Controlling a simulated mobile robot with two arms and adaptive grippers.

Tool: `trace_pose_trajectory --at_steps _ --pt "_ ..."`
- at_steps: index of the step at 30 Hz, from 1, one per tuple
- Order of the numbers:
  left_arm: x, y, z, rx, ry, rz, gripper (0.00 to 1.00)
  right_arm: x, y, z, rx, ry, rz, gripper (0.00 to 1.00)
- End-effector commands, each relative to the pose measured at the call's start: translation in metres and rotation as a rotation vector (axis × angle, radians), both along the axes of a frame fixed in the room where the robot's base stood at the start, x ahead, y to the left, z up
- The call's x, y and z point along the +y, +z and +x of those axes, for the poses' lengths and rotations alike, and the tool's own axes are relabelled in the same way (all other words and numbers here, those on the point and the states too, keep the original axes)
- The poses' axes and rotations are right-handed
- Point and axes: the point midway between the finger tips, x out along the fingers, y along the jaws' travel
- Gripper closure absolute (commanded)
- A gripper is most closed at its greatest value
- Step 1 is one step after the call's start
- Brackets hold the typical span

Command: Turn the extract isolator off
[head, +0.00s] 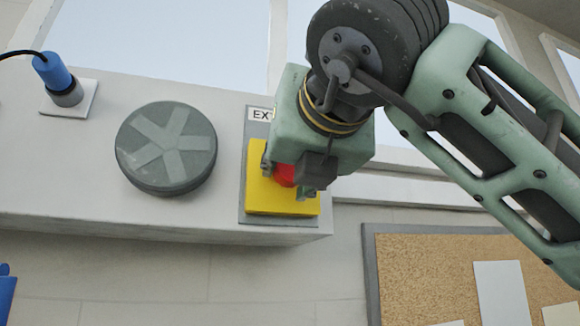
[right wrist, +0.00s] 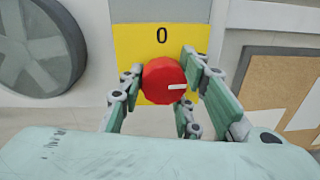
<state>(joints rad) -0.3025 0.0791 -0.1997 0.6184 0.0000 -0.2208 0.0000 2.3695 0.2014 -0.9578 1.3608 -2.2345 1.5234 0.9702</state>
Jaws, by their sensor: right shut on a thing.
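The extract isolator is a red rotary knob (head: 284,175) on a yellow plate (head: 282,205), fixed to a grey panel (head: 258,132) with a partly hidden label starting "EX". In the right wrist view the red knob (right wrist: 164,80) has a white mark pointing right, and a black "0" stands above it on the yellow plate (right wrist: 130,45). My right gripper (right wrist: 165,88) is shut on the knob, with fingers at its left and right sides. In the head view this gripper (head: 290,178) hides much of the knob. My left gripper is not in view.
A grey round handwheel-like disc (head: 166,148) sits left of the isolator on the pale housing (head: 60,150). Further left is a blue plug-like fitting (head: 53,72) with a black cable. A cork board (head: 420,270) with papers hangs at lower right.

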Motion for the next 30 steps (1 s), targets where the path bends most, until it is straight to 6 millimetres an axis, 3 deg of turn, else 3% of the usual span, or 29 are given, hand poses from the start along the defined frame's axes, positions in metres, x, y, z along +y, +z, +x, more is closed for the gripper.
trace_pose_trajectory --at_steps 8,30 --pt "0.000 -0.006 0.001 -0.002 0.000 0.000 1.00 0.001 -0.004 -0.001 -0.052 0.003 -0.168 0.95" --pt "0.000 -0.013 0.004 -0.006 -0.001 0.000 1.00 0.001 -0.009 0.001 -0.264 0.007 -0.837 0.95"
